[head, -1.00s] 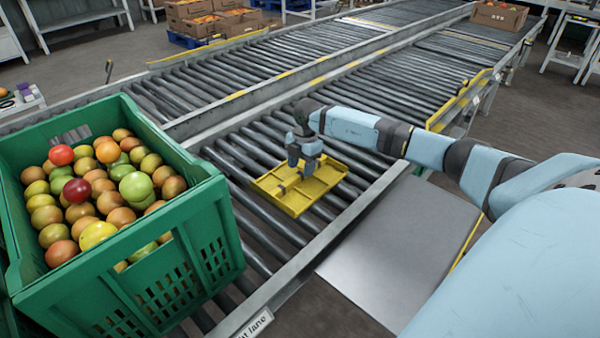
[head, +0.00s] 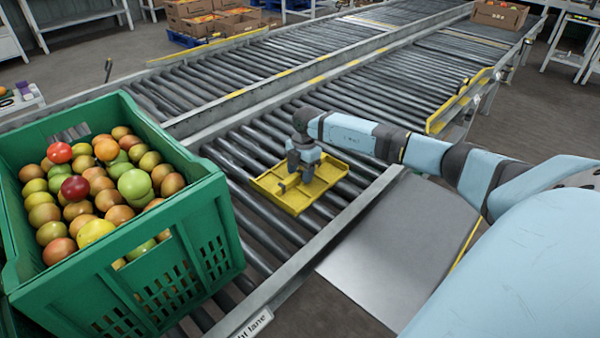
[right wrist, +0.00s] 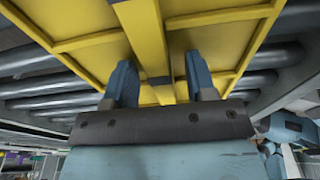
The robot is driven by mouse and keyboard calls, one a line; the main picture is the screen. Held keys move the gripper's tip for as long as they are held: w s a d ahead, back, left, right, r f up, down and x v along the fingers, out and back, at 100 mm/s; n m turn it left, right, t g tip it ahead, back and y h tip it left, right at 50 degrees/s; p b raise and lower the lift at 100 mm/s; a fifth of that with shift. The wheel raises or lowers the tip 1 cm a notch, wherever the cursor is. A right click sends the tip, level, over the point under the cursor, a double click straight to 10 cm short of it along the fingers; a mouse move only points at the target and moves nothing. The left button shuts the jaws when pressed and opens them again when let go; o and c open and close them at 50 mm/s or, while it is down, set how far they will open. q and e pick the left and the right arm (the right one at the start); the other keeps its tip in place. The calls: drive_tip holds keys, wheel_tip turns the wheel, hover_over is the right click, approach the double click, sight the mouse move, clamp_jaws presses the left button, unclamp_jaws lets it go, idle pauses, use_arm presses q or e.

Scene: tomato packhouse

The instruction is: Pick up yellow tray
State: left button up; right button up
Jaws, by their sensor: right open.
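The yellow tray (head: 328,175) lies flat on the rollers of the near conveyor lane, right of the green crate. It is shallow, with low rims and inner dividers. My right gripper (head: 297,181) points down over the tray's middle with its jaws open. In the right wrist view, the yellow tray (right wrist: 210,40) fills the upper part, and the open fingers of my right gripper (right wrist: 162,78) stand on either side of its raised central bar. Whether the fingers touch the bar cannot be told. My left gripper is not in view.
A green crate (head: 200,205) full of tomatoes stands at the left, close to the tray. The near lane's metal side rail (head: 335,232) runs along the tray's front right. A grey panel (head: 400,255) lies beside it. The rollers behind the tray are clear.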

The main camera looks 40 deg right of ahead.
clamp_jaws()
idle(0.3)
